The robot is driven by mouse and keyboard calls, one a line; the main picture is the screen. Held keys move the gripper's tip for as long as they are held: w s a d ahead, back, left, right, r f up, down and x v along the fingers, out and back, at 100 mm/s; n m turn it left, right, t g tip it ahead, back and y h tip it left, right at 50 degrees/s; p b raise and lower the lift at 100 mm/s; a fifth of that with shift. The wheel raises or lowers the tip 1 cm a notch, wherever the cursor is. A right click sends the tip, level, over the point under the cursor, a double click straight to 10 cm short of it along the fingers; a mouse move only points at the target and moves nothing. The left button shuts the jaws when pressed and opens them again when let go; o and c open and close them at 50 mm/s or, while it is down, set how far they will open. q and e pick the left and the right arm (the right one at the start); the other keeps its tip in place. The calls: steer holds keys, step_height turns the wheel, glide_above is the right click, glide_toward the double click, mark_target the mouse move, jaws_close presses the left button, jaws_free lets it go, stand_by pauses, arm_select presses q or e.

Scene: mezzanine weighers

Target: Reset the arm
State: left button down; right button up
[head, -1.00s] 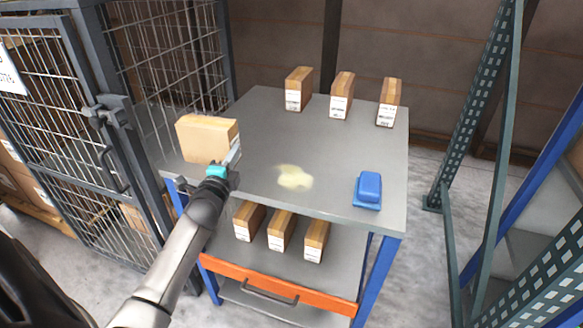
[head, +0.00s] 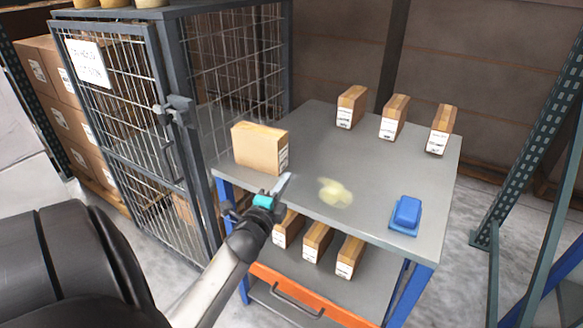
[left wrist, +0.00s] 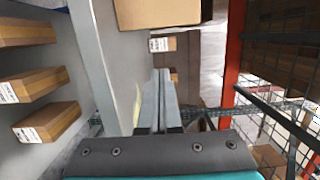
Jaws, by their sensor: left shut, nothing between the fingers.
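My left arm comes in from the lower left in the head view. Its gripper (head: 283,184) is at the front edge of the grey table, in front of a larger cardboard box (head: 260,148) and apart from it. The gripper also shows in the left wrist view (left wrist: 160,75), where its two fingers lie together with nothing between them. The box shows there too, at the top (left wrist: 165,12). My right gripper does not show in either view.
The grey table (head: 310,150) bears several small cartons, a pale yellow spill (head: 335,193) and a blue object (head: 406,214). Several cartons lie on its lower shelf. A wire cage (head: 120,110) stands left; a green perforated upright (head: 525,140) stands right.

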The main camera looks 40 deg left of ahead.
arm_select(q)
steer(key=v, duration=0.3)
steer(key=shift+s+d, duration=0.1)
steer(key=shift+s, duration=0.2)
